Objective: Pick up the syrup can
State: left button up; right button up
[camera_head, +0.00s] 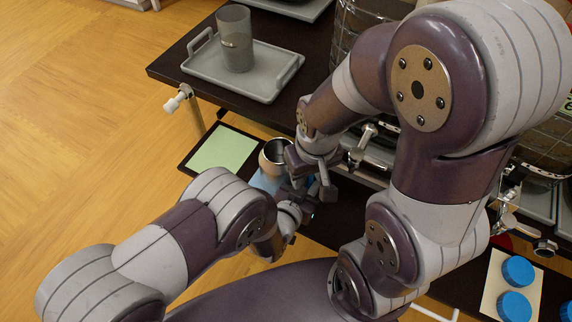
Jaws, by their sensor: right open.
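A can with a shiny metal rim, dark open top and light blue side (264,181), the likely syrup can, stands on the lower dark surface in the middle of the camera_head view. My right gripper (322,182) is open just to the right of the can, and its arm comes down from the upper right. My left gripper (298,208) is below and right of the can, close to the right gripper. Its fingers are mostly hidden, so its opening does not show. Whether either gripper touches the can is unclear.
A grey tray (200,66) with a grey cup (236,40) stands on the upper dark shelf. A pale green card (222,150) lies left of the can. Tapped jars (352,40) stand behind my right arm. Blue lids (517,270) lie on a pale card at lower right.

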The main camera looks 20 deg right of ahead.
pick_arm(q)
grip_shut()
jog(key=shift+w+d+f, duration=0.1)
jog(key=shift+w+f, duration=0.05)
jog(key=shift+f, duration=0.15)
dwell(0.8)
